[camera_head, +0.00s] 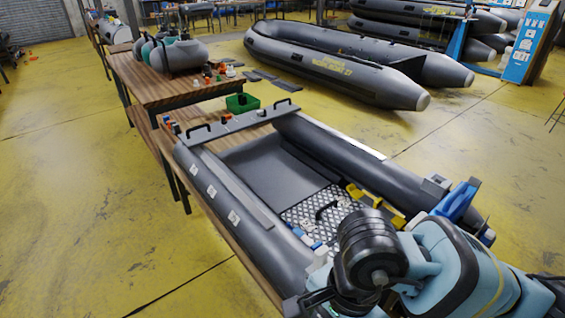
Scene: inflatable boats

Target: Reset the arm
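My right arm (450,270), light blue and black, comes in from the lower right. It is bent over the near end of a grey inflatable boat (275,160) on a wooden workbench. Dark parts at the end of this arm, by the boat's left tube, seem to be my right gripper (318,298). The black wrist hides much of it, and I cannot tell whether its fingers are open or shut. I see nothing held. My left arm and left gripper are not in view.
Yellow pieces (375,203) and a blue object (457,202) are close to my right arm. A green bin (242,103) and small parts sit past the boat's far end. Larger boats (340,65) rest on the floor behind. The yellow floor (75,200) at left is clear.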

